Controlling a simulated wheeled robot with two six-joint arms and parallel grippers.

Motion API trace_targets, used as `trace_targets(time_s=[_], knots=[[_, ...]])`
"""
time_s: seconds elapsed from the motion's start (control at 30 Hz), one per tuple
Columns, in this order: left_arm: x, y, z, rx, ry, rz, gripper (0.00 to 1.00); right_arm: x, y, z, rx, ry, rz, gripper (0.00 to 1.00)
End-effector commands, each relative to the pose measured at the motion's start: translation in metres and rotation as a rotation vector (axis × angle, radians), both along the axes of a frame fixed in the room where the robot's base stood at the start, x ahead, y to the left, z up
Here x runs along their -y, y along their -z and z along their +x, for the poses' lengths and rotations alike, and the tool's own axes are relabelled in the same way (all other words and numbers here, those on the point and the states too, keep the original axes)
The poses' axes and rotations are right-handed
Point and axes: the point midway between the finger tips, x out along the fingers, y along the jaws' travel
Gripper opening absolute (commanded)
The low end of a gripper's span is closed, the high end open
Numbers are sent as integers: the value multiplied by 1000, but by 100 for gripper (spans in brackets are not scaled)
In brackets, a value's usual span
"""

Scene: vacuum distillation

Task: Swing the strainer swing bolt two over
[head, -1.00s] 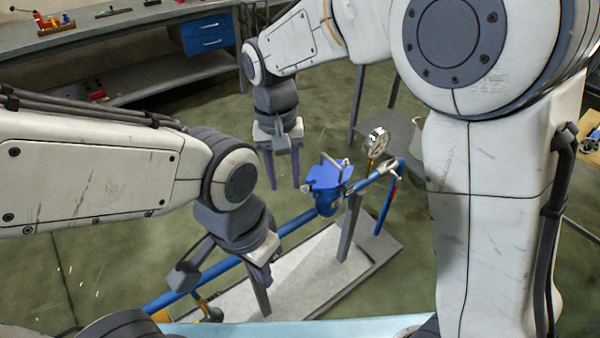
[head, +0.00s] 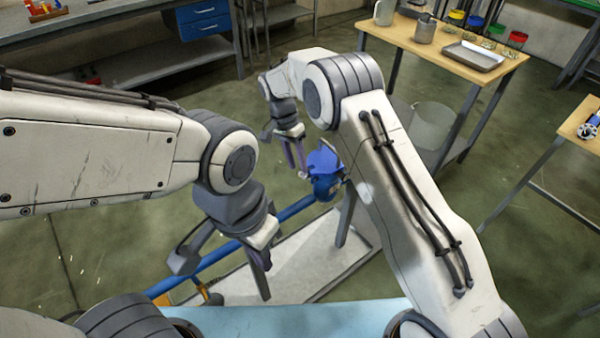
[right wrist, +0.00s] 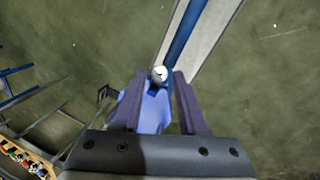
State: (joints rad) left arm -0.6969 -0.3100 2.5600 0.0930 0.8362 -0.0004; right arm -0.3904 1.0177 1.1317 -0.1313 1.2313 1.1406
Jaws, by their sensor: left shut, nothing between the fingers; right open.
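The blue strainer (head: 325,187) sits on a blue pipe, partly hidden behind my right arm in the head view. Its blue top plate (head: 325,160) stands beside my right gripper (head: 296,168). In the right wrist view, my right gripper (right wrist: 158,82) is open, with part of the blue strainer (right wrist: 152,112) between and below its fingers. A small pale, round metal end (right wrist: 159,74) shows between the fingertips; it may be a swing bolt, but I cannot tell which one. My left gripper (head: 264,272) is shut and empty, near the pipe and above the pale base plate.
The blue pipe (head: 295,208) runs over the pale base plate (head: 315,255). A wooden-topped table (head: 440,50) with a metal tray (head: 473,56) stands at the back right. A bench with blue drawers (head: 204,28) is at the back left. Open floor surrounds the rig.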

Motion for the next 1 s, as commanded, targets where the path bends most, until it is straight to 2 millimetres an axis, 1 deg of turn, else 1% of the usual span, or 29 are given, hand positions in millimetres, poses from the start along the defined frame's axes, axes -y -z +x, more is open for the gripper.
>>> trace_targets(time_s=[0.03, 0.1, 0.23, 0.4, 0.6, 0.63, 0.67, 0.7, 0.73, 0.87, 1.0], knots=[[0, -1, 0, 0, 0, 0, 0, 2, 9, -2, -2, 0, -1, 42], [0, -2, 0, 0, 0, 0, 0, 5, 19, -4, -3, 1, 0, 42], [0, -3, 0, 0, 0, 0, 0, 7, 33, -6, -1, 0, 0, 42], [0, -3, 0, 0, 0, 0, 0, 9, 40, -7, 0, -1, 1, 42], [0, -3, 0, 0, 0, 0, 0, 9, 40, -7, 0, -1, 1, 42], [0, -3, 0, 0, 0, 0, 0, 9, 40, -7, 0, -1, 1, 38], [0, -3, 0, 0, 0, 0, 0, 9, 40, -7, 0, -1, 1, 26], [0, -3, 0, 0, 0, 0, 0, 9, 40, -7, 0, -1, 1, 11], [0, -3, 0, 0, 0, 0, 0, 8, 40, -7, 0, -1, 1, 0], [0, -3, 0, 0, 0, 0, 0, 9, 39, -7, 0, -1, 2, 0], [0, -12, 0, 0, 0, 0, 0, 13, 34, -4, -38, 5, 53, 0]])
